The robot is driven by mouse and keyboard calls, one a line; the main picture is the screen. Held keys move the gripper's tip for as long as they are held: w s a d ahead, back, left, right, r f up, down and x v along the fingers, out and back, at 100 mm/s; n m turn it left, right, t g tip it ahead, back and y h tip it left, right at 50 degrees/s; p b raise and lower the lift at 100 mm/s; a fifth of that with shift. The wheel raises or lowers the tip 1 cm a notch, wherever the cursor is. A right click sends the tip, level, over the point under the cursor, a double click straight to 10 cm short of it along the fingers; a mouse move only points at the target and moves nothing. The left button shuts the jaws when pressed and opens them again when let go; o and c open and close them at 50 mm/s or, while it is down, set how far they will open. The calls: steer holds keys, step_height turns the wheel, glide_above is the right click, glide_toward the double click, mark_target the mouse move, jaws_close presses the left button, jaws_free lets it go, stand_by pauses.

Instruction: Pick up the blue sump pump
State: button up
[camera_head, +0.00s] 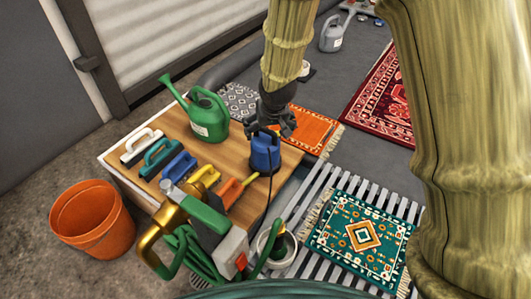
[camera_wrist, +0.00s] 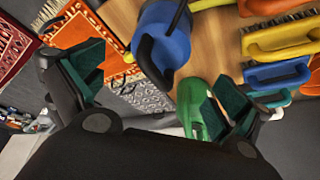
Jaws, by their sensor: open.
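The blue sump pump (camera_head: 265,152) stands upright on the wooden table top, near its right edge, with a dark cord running down its front. My gripper (camera_head: 273,124) is right above the pump, pointing down, and hides part of its top. In the wrist view, the blue pump (camera_wrist: 172,38) with its black handle shows at the top middle, beyond the fingers. My gripper (camera_wrist: 160,85) is open there, with its green-padded fingers apart and nothing between them. I cannot tell whether a finger touches the pump.
A green watering can (camera_head: 206,118) stands close left of the pump. Several brushes, including a blue one (camera_head: 179,165) and a yellow one (camera_head: 205,181), lie on the table (camera_head: 240,205). An orange bucket (camera_head: 92,220) is on the floor. A slatted rack (camera_head: 300,212) holds a teal rug.

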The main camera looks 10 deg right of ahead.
mark_target(266, 140)
steer(key=b+x, duration=0.5)
steer(key=x, duration=0.5)
steer(key=shift+f, duration=0.25)
steer(key=c, duration=1.6)
steer(key=shift+w+r, duration=0.1)
steer(key=shift+r, duration=0.05)
steer(key=shift+c, duration=1.2)
steer(key=shift+r, duration=0.15)
